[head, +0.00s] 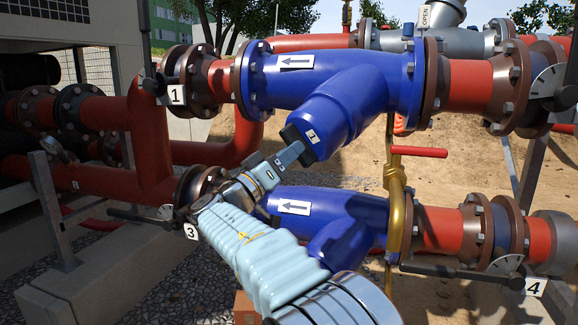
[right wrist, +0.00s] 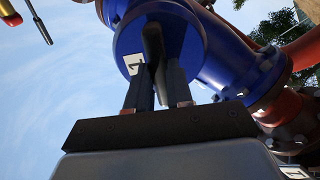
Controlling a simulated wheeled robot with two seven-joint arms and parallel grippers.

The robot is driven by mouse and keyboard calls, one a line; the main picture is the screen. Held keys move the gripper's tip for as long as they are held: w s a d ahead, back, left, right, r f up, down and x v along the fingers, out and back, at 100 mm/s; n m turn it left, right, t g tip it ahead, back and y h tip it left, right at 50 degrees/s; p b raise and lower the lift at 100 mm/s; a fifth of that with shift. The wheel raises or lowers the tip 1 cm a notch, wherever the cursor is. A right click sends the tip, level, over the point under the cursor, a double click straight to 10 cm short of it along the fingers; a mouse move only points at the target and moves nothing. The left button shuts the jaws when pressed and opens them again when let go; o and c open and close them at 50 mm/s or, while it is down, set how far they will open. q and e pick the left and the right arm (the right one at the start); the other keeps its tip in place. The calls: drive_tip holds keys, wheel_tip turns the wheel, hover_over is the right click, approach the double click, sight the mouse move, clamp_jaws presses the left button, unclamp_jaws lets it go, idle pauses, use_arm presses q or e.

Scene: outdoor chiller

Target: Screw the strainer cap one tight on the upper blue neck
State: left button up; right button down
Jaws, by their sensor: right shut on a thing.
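My right gripper (head: 295,151) comes from below left and is shut on the cap. Whether any gap is left between cap and neck cannot be told. My left gripper is out of view.
A lower blue strainer (head: 340,210) lies behind my right forearm. A yellow pipe (head: 394,205) and a red lever (head: 420,151) are to the right of the neck. Valves with handles flank both red pipe lines. Open sandy ground is behind.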

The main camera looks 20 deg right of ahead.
drive_tip(key=shift+d, duration=0.1)
drive_tip(key=shift+c, duration=2.3)
unclamp_jaws()
drive_tip(key=v, duration=1.2)
